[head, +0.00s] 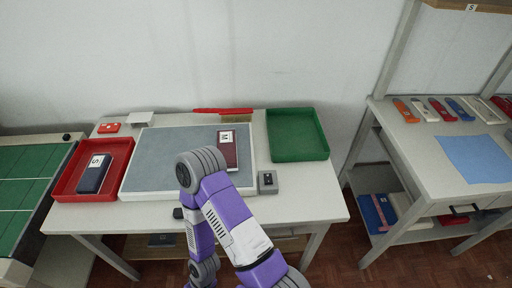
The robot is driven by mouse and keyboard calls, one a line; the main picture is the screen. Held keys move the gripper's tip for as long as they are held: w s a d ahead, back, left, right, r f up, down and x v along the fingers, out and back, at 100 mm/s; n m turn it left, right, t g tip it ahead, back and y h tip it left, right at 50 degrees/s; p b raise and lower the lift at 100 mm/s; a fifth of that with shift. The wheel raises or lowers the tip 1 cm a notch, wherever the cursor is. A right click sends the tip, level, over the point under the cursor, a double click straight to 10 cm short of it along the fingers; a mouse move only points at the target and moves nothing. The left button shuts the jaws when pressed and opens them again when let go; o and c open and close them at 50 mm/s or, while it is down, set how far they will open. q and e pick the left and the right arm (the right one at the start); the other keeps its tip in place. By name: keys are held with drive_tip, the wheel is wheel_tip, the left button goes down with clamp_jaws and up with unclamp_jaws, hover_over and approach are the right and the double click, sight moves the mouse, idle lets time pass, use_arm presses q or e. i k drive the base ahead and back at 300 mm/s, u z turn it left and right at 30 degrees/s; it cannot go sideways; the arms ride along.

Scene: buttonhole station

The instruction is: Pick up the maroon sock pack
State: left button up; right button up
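The maroon sock pack (229,157) has a white label with an M. It lies on the grey pad (160,150) of the middle table, toward the pad's right side. My purple arm rises in front of the table, and its grey joint covers part of the pad just left of the pack. The pack's lower left part is close to the arm in the picture. I cannot make out either gripper's fingers in the head view.
A red tray (127,153) on the left holds a navy pack (93,174) labelled S. An empty green tray (298,157) stands at the right, and a small grey box (268,182) sits near the front.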

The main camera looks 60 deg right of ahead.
sight(226, 139)
drive_tip(key=z, duration=0.85)
drive_tip(key=i, duration=0.3)
drive_tip(key=z, duration=0.4)
